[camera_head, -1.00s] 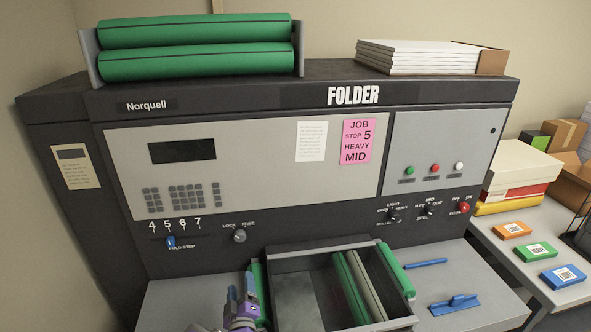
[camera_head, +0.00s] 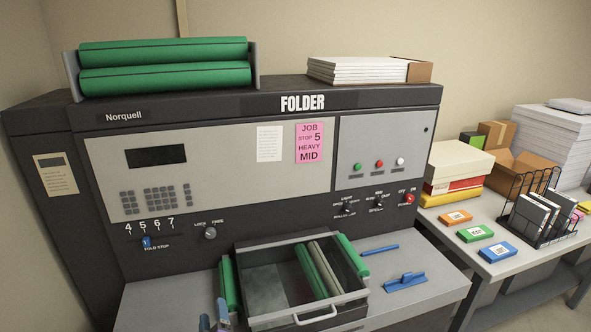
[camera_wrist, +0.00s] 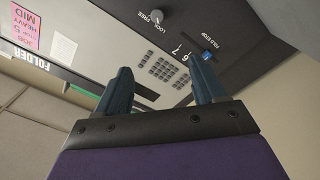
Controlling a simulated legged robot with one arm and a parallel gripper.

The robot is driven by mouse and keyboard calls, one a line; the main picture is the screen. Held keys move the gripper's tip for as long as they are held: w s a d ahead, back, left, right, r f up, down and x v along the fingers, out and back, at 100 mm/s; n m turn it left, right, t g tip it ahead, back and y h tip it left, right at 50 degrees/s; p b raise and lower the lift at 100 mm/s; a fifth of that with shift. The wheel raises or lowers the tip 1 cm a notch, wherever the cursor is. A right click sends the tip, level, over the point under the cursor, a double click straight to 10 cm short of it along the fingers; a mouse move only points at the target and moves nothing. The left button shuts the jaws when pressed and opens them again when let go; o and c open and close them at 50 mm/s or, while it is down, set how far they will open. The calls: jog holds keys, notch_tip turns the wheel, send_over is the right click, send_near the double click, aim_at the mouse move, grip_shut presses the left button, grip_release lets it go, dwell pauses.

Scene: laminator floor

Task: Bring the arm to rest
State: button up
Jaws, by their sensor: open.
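My gripper shows in the wrist view (camera_wrist: 160,92) with its two dark blue fingers apart and nothing between them. Past the fingers, the folder's keypad, the lock/free knob (camera_wrist: 157,17) and the blue fold stop slider (camera_wrist: 207,55) show at some distance. In the head view only the tip of my gripper (camera_head: 215,318) shows at the bottom edge, left of the open drawer's handle. The grey folder machine (camera_head: 230,220) fills the middle of the head view. The blue fold stop slider (camera_head: 146,242) stands under the scale numbers, near the 5.
The open drawer (camera_head: 262,318) holds green and grey rollers. A blue tool (camera_head: 405,282) lies on the shelf to its right. On the right table (camera_head: 445,222) are small coloured boxes, a black wire rack (camera_head: 548,235) and stacked paper. Green rollers sit on top of the folder.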

jog(key=w+d+m+g+h, duration=0.1)
jog(key=d, duration=0.2)
jog(key=w+d+r+m+g+h, duration=0.1)
jog(key=w+d+m, duration=0.1)
jog(key=d, duration=0.1)
jog(key=w+d+m+g+h+b, duration=0.1)
jog(key=d+g+h, duration=0.1)
jog(key=d, duration=0.2)
jog(key=shift+w+r+m, duration=0.15)
jog(key=shift+r+m, duration=0.25)
jog(key=s+d+r+m+g+b, duration=0.1)
jog(key=s+d+r+m+g, duration=0.3)
jog(key=s+d, duration=0.55)
jog(key=s+d+r+m+g+b, duration=0.25)
jog(key=s+d+g, duration=0.35)
jog(key=s+d, duration=0.4)
jog(key=s+d+r+g, duration=0.2)
jog(key=s+d, duration=0.2)
jog(key=s, duration=0.7)
jog(key=s+d+r+m+g+h, duration=0.1)
jog(key=s+d+r+g, duration=0.1)
jog(key=s, duration=1)
jog(key=shift+d+g, duration=0.8)
jog(key=shift+d, duration=0.05)
